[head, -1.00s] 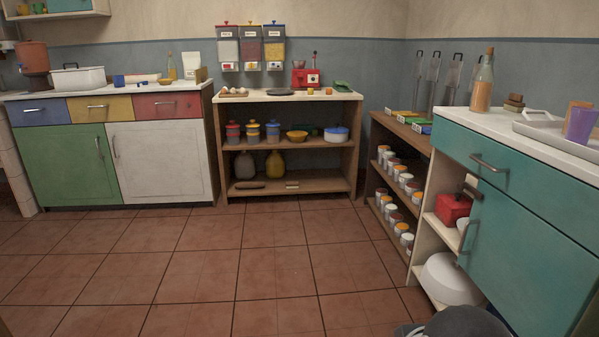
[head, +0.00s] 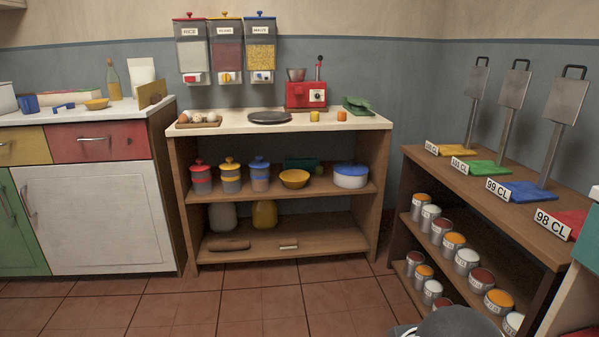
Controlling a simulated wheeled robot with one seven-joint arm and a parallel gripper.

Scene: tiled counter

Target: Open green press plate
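A small green object (head: 358,105), which looks like a low press with a flat plate, sits at the right end of the white-topped counter (head: 220,126). Its top looks slightly tilted, but it is too small to tell how far open it is. On the wooden shelf at the right, a green base plate (head: 481,169) carries a tall post with a grey plate (head: 514,88) and a dark handle on top. It stands between similar yellow-based (head: 447,149) and blue-based (head: 530,191) stands. My gripper is not in view.
A red machine (head: 306,96) stands left of the small green object, with two small yellow-orange pieces between. A dark round plate (head: 269,117) and egg tray (head: 198,119) lie further left. Dispensers hang above. Paint cans line the right shelf. The tiled floor (head: 270,305) ahead is clear.

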